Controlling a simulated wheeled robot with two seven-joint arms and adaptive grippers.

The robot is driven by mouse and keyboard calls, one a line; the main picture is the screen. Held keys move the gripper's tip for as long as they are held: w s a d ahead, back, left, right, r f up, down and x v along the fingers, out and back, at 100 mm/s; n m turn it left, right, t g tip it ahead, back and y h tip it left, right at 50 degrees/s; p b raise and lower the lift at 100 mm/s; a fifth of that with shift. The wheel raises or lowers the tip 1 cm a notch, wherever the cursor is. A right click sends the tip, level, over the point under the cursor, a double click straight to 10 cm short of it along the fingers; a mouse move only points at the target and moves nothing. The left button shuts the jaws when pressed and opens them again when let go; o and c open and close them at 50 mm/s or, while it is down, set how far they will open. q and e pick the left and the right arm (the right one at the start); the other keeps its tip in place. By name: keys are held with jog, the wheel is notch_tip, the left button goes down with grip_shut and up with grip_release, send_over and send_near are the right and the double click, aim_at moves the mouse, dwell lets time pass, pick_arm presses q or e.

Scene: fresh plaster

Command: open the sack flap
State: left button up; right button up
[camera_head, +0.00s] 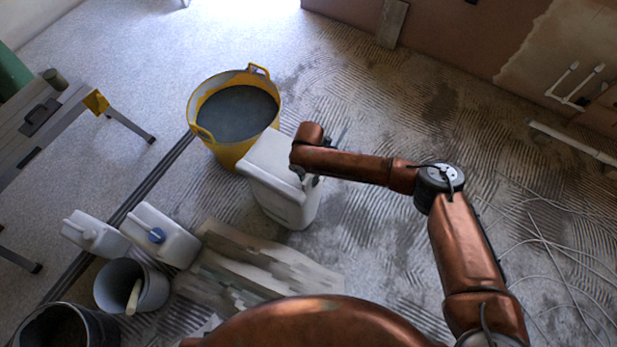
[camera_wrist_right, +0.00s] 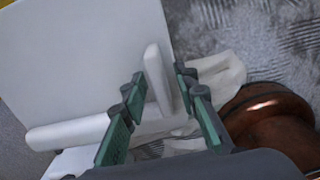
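The white, box-shaped sack (camera_head: 270,165) stands on the floor beside the yellow tub in the head view. Its broad pale top faces up, and my right wrist hides part of its right side. In the right wrist view a wide white panel of the sack (camera_wrist_right: 80,60) fills the upper left. A narrow upright white tab (camera_wrist_right: 157,78) stands between the fingers of my right gripper (camera_wrist_right: 160,108). The fingers are apart, with gaps visible beside the tab. In the head view my right gripper (camera_head: 308,181) is small and partly hidden at the sack's right edge. My left gripper is not in view.
The yellow tub (camera_head: 197,110) of grey material touches or nearly touches the sack behind. Thin cables (camera_head: 560,255) cross the floor at right. Open floor lies right of the sack.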

jog(key=shift+f, duration=0.2)
jog(key=shift+r, duration=0.1)
grip_shut()
dwell(0.4)
